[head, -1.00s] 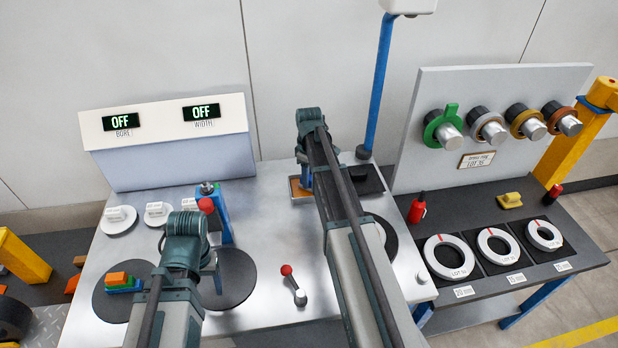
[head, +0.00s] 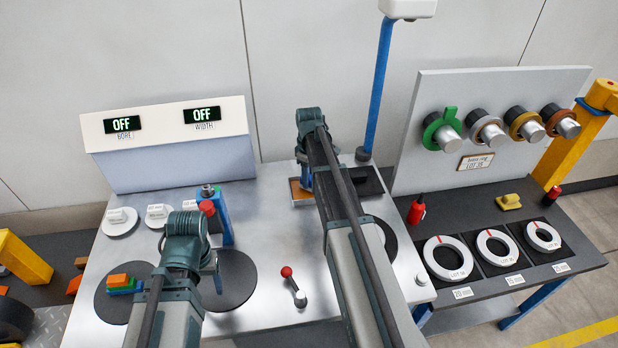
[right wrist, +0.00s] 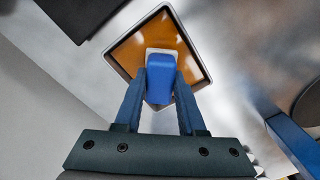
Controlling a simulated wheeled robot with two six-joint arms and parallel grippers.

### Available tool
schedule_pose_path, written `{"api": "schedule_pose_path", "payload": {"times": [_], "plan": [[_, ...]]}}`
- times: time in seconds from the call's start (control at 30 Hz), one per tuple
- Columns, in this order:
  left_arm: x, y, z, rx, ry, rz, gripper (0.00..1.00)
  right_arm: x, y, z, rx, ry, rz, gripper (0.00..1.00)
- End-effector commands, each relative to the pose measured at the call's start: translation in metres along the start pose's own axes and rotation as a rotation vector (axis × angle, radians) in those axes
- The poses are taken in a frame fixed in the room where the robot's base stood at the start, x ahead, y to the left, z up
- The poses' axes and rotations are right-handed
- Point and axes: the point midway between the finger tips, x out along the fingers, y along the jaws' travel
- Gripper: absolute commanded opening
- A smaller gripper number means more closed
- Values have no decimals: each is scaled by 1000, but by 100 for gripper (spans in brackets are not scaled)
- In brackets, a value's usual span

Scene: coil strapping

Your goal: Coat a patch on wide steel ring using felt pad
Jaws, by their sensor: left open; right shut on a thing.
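The felt pad (right wrist: 159,78) has a blue handle and a pale base. My right gripper (right wrist: 160,92) is shut on its handle, with the pale base down at the amber surface of a square tray (right wrist: 124,55); I cannot tell whether they touch. In the head view my right gripper (head: 305,182) is at the tray, partly hidden by my arm. My left gripper (head: 215,275) is open above a dark round plate. Pale rings with red marks lie on the right bench, the largest-looking ring (head: 428,262) leftmost. I cannot tell which is the wide steel ring.
A dark disc (head: 389,238) is mostly hidden by my right arm. A red-knobbed lever (head: 287,272) stands between my arms. Stacked coloured blocks (head: 119,282) sit at left. A red bottle (head: 417,212) and yellow block (head: 509,201) stand behind the rings. A blue post (head: 380,95) rises behind.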

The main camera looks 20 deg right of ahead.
Motion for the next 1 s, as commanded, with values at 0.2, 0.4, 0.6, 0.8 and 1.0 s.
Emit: {"api": "schedule_pose_path", "payload": {"times": [0.2, 0.4, 0.6, 0.8, 1.0], "plan": [[-22, -2, 1, 0, 0, 0, 68, -22, 0, 0, 0, 0, 0, 0], [-37, -4, 2, 0, 0, 0, 68, -37, 0, 0, 0, 0, 0, 0], [-52, -5, 3, 0, 0, 0, 68, -52, 0, 0, 0, 0, 0, 0], [-59, -6, 4, 0, 0, 0, 68, -59, 0, 0, 0, 0, 0, 0], [-58, -6, 3, 0, 0, 0, 68, -58, 0, 0, 0, 0, 0, 0]]}}
